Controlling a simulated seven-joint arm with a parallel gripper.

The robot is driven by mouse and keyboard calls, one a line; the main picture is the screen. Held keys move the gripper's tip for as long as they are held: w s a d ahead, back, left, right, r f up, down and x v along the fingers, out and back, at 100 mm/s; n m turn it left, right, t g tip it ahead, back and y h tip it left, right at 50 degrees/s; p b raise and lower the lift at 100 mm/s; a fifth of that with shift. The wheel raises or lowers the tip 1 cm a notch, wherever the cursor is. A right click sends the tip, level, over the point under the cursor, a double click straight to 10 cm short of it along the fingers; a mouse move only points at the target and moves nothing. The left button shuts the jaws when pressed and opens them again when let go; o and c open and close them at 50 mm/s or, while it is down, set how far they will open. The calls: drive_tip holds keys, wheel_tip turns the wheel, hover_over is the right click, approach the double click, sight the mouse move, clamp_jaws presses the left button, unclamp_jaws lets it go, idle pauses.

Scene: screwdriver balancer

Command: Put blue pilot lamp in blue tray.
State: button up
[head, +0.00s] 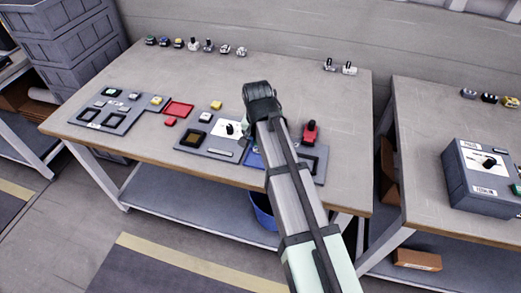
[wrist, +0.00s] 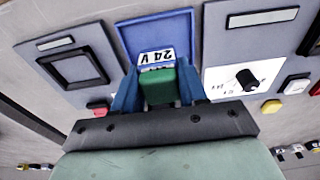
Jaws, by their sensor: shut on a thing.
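My gripper (wrist: 157,88) is shut on a small part, which I take to be the blue pilot lamp (wrist: 157,67). It has a white "24 V" label that reads upside down and a narrow blue strip. A green block sits between the blue fingers beside it; most of the lamp is hidden.
In the wrist view a black-framed square (wrist: 76,70) is left of the tray, and a white plate with a black knob (wrist: 246,78) is right. A red tray (head: 179,109) and a red-and-black part (head: 310,132) are on the bench. Several small parts line its back edge.

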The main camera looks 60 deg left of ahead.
drive_tip(key=shift+f, duration=1.85)
drive_tip(key=shift+f, duration=0.15)
drive_tip(key=o, duration=1)
drive_tip(key=shift+o, duration=0.2)
drive_tip(key=r, duration=0.8)
drive_tip(key=s+d+r, duration=0.1)
drive_tip(key=r, duration=0.3)
drive_tip(key=shift+r, duration=0.1)
drive_tip(key=shift+w, duration=0.1)
